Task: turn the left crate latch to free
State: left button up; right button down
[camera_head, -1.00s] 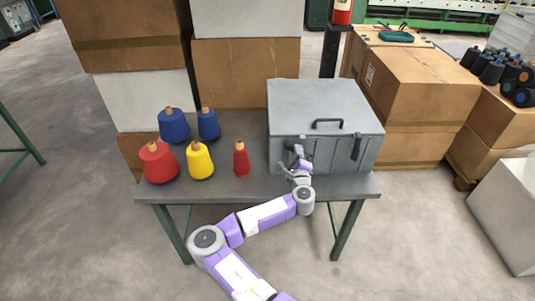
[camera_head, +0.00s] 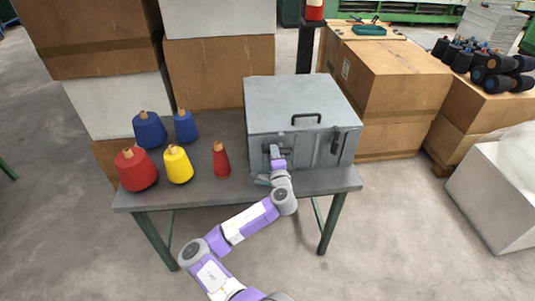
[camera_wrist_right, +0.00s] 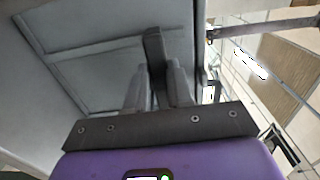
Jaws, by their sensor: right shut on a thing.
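The grey crate (camera_head: 300,95) stands shut on the table's right part, with a black handle on its lid. Its left latch is on the front face, mostly hidden behind my right gripper (camera_head: 276,152) in the head view. In the right wrist view, the dark latch (camera_wrist_right: 154,48) sits between the two fingers of my right gripper (camera_wrist_right: 158,85), which are shut on it. I cannot tell the latch's exact angle. The right latch (camera_head: 335,143) is upright on the same face, untouched. My left gripper is not in view.
The dark table (camera_head: 225,190) also holds red, yellow and blue yarn cones left of the crate, the nearest a small red cone (camera_head: 221,160). Cardboard boxes (camera_head: 395,85) stand behind and to the right. The table's front strip is clear.

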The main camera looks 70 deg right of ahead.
jog(key=shift+s, duration=0.1)
jog(key=c, duration=1.1)
grip_release()
jog(key=p+v, duration=0.1)
jog(key=v, duration=0.6)
jog(key=shift+s+a+f+p, duration=0.1)
jog(key=shift+s+a+p, duration=0.1)
jog(key=shift+p, duration=0.1)
jog(key=shift+w, duration=0.1)
